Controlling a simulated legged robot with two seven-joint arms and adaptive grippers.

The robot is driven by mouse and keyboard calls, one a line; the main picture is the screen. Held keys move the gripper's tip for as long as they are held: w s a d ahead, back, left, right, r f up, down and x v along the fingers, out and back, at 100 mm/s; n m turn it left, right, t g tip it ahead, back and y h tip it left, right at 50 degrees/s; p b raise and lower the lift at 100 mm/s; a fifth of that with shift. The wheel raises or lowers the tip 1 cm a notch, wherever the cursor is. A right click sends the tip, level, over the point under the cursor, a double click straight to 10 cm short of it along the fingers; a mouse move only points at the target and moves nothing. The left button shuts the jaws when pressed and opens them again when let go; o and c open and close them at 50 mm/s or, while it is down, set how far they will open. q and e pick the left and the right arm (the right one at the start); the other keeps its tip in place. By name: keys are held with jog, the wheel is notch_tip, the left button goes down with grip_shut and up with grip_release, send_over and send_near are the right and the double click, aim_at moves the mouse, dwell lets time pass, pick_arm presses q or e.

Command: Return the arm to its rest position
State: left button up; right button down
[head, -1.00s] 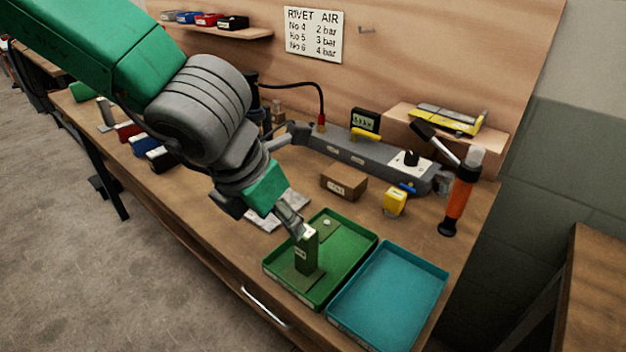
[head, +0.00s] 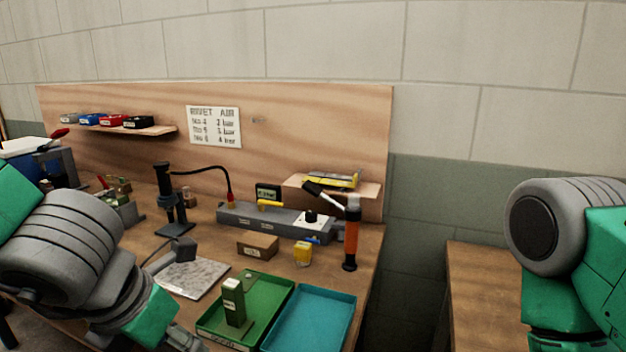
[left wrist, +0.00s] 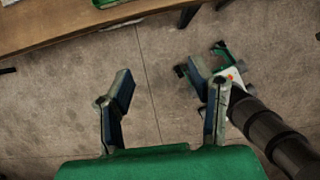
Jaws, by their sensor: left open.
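My left arm enters the head view at the lower left, and its gripper (head: 186,340) is low in front of the bench, partly cut off by the bottom edge. In the left wrist view the two fingers of the left gripper (left wrist: 168,95) stand wide apart with only floor between them. A green upright block (head: 234,302) stands in the green tray (head: 269,314), apart from the gripper. My right arm shows at the right edge of the head view; its gripper is out of frame.
A teal tray (head: 318,317) lies empty beside the green one. The wooden bench (head: 369,245) also carries a brown box (head: 258,246), a yellow block (head: 303,254), an orange-handled tool (head: 351,240) and a black stand (head: 172,205). Open floor (left wrist: 60,110) lies below the left gripper.

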pick_arm(q)
jog(key=s+a+f+m+y+b, duration=0.15)
jog(key=a+f+m, duration=0.25)
jog(key=f+m, duration=0.55)
jog(key=s+a+f+m+y+b, duration=0.1)
jog(key=s+a+f+m, duration=0.35)
jog(key=f, duration=0.75)
jog(key=s+a+f+m+g+b, duration=0.1)
jog(key=s+f+m+g, duration=0.2)
jog(key=s+f+m, duration=0.9)
jog(key=f+m+h, duration=0.1)
jog(key=m, duration=0.5)
jog(key=shift+s+a+f+g, duration=0.25)
jog(key=shift+s+f+g, duration=0.05)
pick_arm(e)
jog(key=f, duration=0.4)
jog(key=shift+s+d, duration=0.15)
jog(key=shift+d, duration=0.05)
jog(key=shift+a, duration=0.1)
